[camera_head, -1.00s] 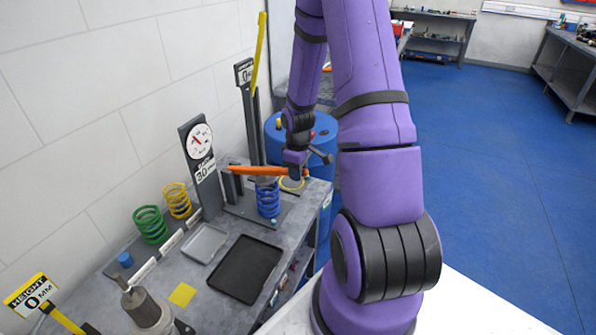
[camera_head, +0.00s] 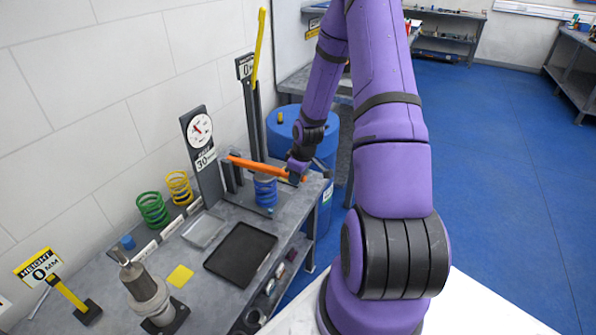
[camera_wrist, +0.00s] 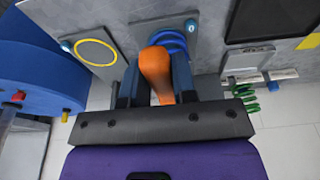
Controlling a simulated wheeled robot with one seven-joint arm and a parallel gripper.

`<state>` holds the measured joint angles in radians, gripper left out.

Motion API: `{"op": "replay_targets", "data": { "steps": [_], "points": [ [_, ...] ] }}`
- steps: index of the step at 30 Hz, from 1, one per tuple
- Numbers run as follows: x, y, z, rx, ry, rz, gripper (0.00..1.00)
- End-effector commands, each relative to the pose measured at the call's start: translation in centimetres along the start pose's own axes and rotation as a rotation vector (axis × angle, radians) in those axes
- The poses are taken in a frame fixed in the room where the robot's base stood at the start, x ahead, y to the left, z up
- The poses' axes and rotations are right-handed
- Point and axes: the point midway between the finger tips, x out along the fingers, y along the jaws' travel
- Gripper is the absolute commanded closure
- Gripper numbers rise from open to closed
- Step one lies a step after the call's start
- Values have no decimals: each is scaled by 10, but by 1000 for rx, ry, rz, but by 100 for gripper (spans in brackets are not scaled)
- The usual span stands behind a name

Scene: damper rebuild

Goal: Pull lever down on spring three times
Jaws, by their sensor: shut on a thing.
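The orange lever (camera_head: 262,167) slopes down to the right across the top of the blue spring (camera_head: 265,190) on the spring tester. My gripper (camera_head: 297,176) is at the lever's right end. In the wrist view my gripper (camera_wrist: 156,90) is shut on the lever's rounded orange end (camera_wrist: 156,68), one finger on each side. The blue spring also shows in the wrist view (camera_wrist: 170,40), just beyond the lever end. The dial gauge (camera_head: 198,128) stands left of the lever, with a label below it reading 30.
A green spring (camera_head: 153,208) and a yellow spring (camera_head: 179,187) stand by the wall. A black tray (camera_head: 240,254) and a grey tray (camera_head: 205,231) lie on the bench. A metal damper part (camera_head: 145,290) stands at front left. A blue drum (camera_head: 291,137) stands behind the bench.

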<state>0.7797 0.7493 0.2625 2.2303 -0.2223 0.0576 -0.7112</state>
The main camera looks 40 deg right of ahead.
Motion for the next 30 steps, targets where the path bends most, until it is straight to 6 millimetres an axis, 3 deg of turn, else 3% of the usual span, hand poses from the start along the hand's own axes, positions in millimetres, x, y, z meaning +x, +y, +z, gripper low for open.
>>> {"op": "replay_targets", "data": {
  "steps": [6,18,19,22,30],
  "points": [
    [19,0,6,0,73,0,100],
    [24,-1,7,0,88,-1,100],
    [24,-1,7,0,87,-1,70],
    [23,-1,7,0,87,-1,49],
    [22,0,6,1,89,0,49]
  ]
}}
